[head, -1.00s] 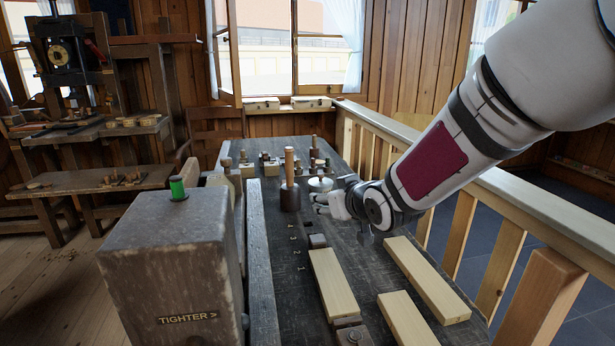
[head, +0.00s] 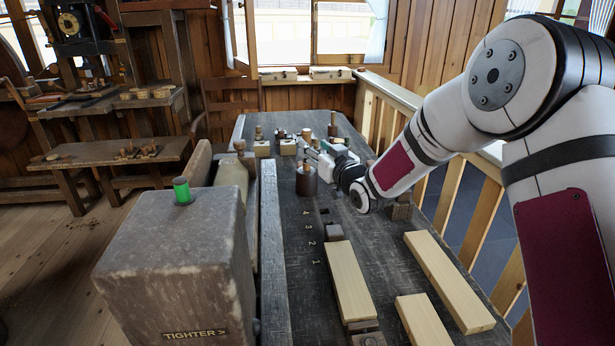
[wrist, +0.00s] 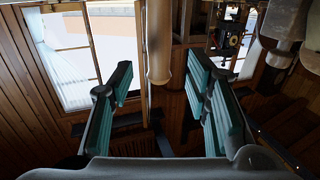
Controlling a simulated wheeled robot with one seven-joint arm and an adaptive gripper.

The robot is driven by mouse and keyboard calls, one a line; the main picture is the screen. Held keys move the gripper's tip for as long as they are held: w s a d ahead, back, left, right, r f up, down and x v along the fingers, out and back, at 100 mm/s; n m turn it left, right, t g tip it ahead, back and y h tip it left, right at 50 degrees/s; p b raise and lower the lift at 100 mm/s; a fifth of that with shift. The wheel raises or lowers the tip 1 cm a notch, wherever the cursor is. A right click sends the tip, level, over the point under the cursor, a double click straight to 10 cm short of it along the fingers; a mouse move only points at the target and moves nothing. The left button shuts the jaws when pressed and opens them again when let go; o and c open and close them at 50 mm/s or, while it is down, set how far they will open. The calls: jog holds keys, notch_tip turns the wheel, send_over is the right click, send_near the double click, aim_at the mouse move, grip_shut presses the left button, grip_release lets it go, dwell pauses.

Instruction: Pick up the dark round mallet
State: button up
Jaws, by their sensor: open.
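The dark round mallet (head: 306,185) stands upright on the workbench, its dark head down, in the middle of the head view. Only a short part of its pale wooden handle shows there; my gripper covers the rest. My gripper (head: 314,154) reaches in from the right at handle height, above the mallet's head. In the wrist view the handle (wrist: 158,45) shows between the two spread teal fingers (wrist: 158,82), touching neither as far as I can see. The gripper is open. The mallet's head is out of the wrist view.
The workbench (head: 290,230) carries pale wooden blocks (head: 348,280) in front and several small turned pieces behind the mallet. A grey stone-like box (head: 175,270) with a green knob stands at front left. A wooden railing (head: 480,180) runs along the right.

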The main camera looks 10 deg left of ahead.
aim_at(309, 142)
jog(key=shift+x, duration=3.05)
jog(key=shift+f, duration=0.1)
grip_shut()
